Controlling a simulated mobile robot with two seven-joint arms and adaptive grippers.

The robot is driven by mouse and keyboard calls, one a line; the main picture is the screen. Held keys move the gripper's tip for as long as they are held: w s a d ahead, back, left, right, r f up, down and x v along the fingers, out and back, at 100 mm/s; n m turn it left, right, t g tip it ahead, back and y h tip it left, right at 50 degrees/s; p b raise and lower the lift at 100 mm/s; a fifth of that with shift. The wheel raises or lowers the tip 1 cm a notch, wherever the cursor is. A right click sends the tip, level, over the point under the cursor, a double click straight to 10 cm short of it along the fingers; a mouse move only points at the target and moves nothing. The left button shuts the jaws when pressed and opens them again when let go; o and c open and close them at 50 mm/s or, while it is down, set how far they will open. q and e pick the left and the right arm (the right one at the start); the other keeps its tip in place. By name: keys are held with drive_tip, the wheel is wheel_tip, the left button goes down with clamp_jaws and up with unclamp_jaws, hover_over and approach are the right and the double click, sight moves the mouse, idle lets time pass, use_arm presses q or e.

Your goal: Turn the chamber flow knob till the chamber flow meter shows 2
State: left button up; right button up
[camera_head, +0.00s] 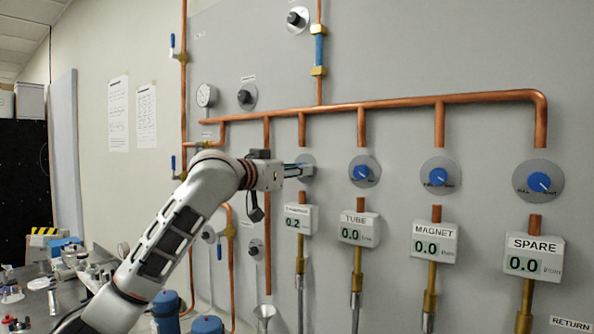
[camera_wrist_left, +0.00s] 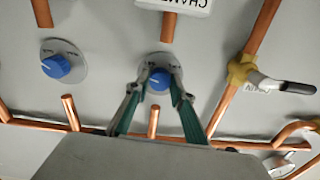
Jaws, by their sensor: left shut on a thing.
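The chamber flow knob (camera_wrist_left: 159,80) is a blue knob on a grey round plate, seen between my fingers in the left wrist view. My left gripper (camera_head: 306,170) is shut on it, one finger on each side. In the head view the gripper hides the knob, and part of its plate shows above the fingers. The chamber flow meter (camera_head: 298,221) is a white box below the knob and reads 0.2. Its white label (camera_wrist_left: 185,5) shows upside down at the top of the wrist view. My right gripper is in neither view.
The tube knob (camera_head: 364,171), magnet knob (camera_head: 440,176) and spare knob (camera_head: 539,182) are to the right; their meters all read 0.0. A copper pipe (camera_head: 400,103) runs above. A workbench (camera_head: 40,306) with loose parts stands at lower left.

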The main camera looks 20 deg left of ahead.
use_arm(q)
drive_tip(key=n, duration=0.8)
drive_tip(key=shift+f+n, duration=0.1)
drive_tip(key=shift+n, duration=0.2)
drive_tip(key=n, duration=0.4)
drive_tip(key=shift+n, duration=2.1)
drive_tip(key=o, duration=1.1)
